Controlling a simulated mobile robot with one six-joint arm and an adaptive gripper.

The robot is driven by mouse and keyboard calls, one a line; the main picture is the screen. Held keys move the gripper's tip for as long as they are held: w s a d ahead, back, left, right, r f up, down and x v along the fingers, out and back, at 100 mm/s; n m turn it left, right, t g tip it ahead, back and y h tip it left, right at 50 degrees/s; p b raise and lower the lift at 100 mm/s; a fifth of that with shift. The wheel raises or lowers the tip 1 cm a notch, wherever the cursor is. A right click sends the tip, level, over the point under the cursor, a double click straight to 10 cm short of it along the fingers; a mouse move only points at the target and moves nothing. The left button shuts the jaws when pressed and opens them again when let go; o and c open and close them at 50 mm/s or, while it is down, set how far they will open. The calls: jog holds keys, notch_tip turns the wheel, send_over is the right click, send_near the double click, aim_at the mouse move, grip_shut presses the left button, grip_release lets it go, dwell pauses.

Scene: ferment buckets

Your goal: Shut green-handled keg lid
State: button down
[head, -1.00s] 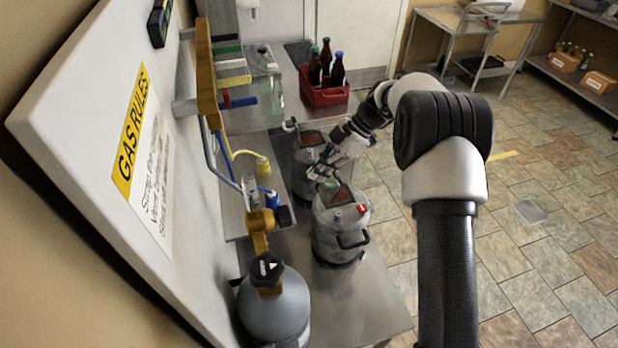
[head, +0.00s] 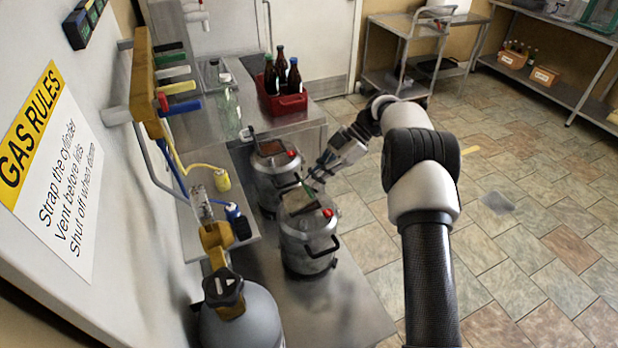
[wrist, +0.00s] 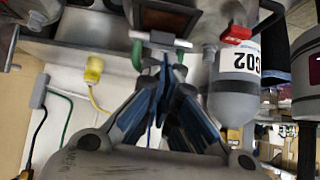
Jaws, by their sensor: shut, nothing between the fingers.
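The near grey keg (head: 308,245) stands on the steel bench with a red fitting and a black side handle. Its square hatch (head: 299,202) is on top; how far its lid stands open is hard to tell. A bit of green handle (head: 310,187) shows at the hatch's far edge, beside my gripper (head: 317,181). In the wrist view, green handle parts (wrist: 137,56) show at both sides of a grey bar, just beyond my gripper (wrist: 164,66). The fingers are shut and empty; contact with the handle cannot be told. The dark hatch (wrist: 168,20) lies past the bar.
A second keg (head: 275,187) stands close behind, its hatch showing dark red. A gas cylinder (head: 243,318) stands at the near left, below the wall board (head: 60,180). A red crate of bottles (head: 283,103) is at the back.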

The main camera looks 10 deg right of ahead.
jog(key=shift+w+d+f, duration=0.1)
jog(key=shift+d+f, duration=0.35)
jog(key=shift+f, duration=0.1)
jog(key=shift+r, duration=0.1)
dwell(1.1)
